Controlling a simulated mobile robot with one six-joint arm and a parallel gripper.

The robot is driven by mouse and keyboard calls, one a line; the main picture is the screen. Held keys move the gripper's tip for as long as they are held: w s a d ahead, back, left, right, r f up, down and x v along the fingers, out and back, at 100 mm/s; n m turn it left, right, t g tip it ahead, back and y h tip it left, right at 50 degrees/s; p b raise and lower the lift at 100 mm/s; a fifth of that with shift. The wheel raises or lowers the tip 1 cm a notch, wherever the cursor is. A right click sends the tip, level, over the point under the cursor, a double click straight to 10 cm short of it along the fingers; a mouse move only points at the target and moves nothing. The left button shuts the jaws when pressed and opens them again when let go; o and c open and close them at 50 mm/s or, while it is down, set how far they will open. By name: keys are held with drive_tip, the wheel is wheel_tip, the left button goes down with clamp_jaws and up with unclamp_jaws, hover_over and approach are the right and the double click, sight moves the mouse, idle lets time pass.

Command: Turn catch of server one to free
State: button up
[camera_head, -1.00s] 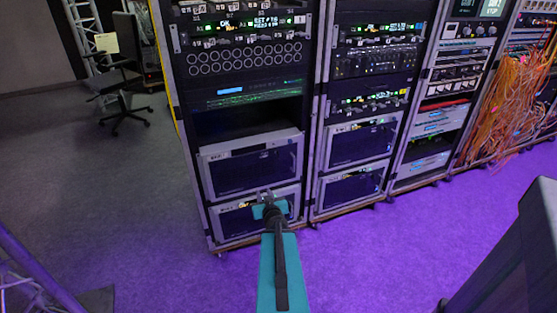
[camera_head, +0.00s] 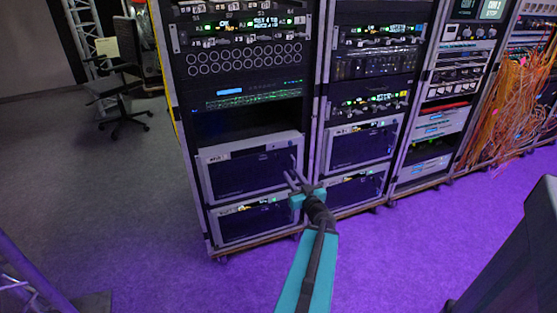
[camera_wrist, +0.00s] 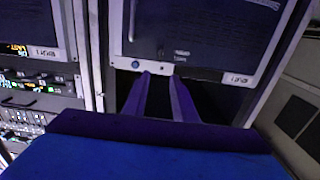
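Two grey-framed server units sit low in the left rack, an upper one (camera_head: 228,178) and a lower one (camera_head: 228,228). Which is server one, I cannot read for sure. My gripper (camera_head: 296,180) is in front of the upper unit's right edge, open and empty. In the wrist view, my gripper's two fingers (camera_wrist: 161,78) are apart with nothing between them. They point at the edge of a grey-framed front panel (camera_wrist: 205,40) with a blue round spot (camera_wrist: 135,64) and a small label. I cannot make out the catch or its position.
The neighbouring rack holds two similar units (camera_head: 362,148), close to my gripper's right. Orange cables (camera_head: 500,105) hang at the far right. An office chair (camera_head: 122,95) stands at the back left. The purple-lit floor (camera_head: 420,240) before the racks is clear.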

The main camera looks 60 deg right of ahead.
drive_tip(key=shift+w+d, duration=0.1)
drive_tip(key=shift+w, duration=0.05)
drive_tip(key=b, duration=0.4)
approach(277, 154)
drive_tip(key=x, duration=0.8)
drive_tip(key=shift+f, duration=0.2)
drive_tip(key=shift+d, duration=0.1)
